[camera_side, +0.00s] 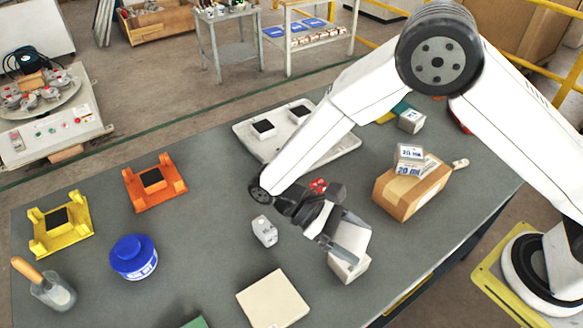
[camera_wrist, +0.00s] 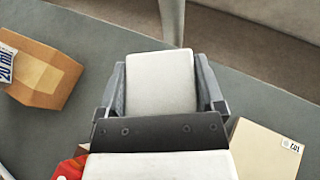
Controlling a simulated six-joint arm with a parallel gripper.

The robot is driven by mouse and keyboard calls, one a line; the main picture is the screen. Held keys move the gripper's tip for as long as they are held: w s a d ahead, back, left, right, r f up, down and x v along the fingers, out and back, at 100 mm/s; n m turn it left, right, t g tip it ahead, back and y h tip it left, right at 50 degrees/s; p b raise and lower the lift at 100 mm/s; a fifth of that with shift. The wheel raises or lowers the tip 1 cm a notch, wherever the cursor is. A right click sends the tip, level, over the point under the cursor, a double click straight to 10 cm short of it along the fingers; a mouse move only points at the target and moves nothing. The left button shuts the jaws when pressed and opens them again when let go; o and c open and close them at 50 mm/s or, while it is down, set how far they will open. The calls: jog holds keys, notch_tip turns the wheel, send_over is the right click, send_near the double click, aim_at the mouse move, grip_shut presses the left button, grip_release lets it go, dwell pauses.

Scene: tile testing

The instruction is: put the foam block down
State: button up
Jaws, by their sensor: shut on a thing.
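The foam block (camera_side: 348,269) is white and box-shaped. It sits between the fingers of my gripper (camera_side: 338,240), near the front right part of the grey table. In the wrist view the block (camera_wrist: 160,82) fills the space between the two dark jaws (camera_wrist: 160,95), which press on its left and right sides. My gripper is shut on it. One finger hides part of the block in the side view. I cannot tell whether its underside touches the table.
A cardboard box (camera_side: 410,190) with labelled packs stands behind and right of the block. A beige tile (camera_side: 272,300) lies front left. A small grey block (camera_side: 265,231) and blue-lidded tub (camera_side: 133,257) are further left. The grey table (camera_side: 215,240) is bare between them.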

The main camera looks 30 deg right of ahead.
jog(key=s+a+r+m+g+y, duration=0.1)
jog(key=s+a+r+m+y, duration=0.15)
jog(key=a+m+y, duration=0.65)
jog(key=w+a+r+m+t+y, duration=0.55)
jog(key=m+t+y, duration=0.25)
jog(key=m+y, duration=0.25)
jog(key=shift+w+d+f, duration=0.1)
jog(key=shift+f, duration=1)
jog(key=shift+w+f, duration=0.1)
jog(key=shift+f, duration=0.95)
jog(key=w+a+f, duration=0.2)
jog(key=w, duration=0.1)
jog(key=w+a+f, duration=0.6)
jog(key=shift+w+f, duration=0.15)
jog(key=shift+w, duration=0.15)
jog(key=shift+w+a+f, duration=0.3)
jog(key=shift+w+f, duration=0.1)
jog(key=shift+f, duration=0.15)
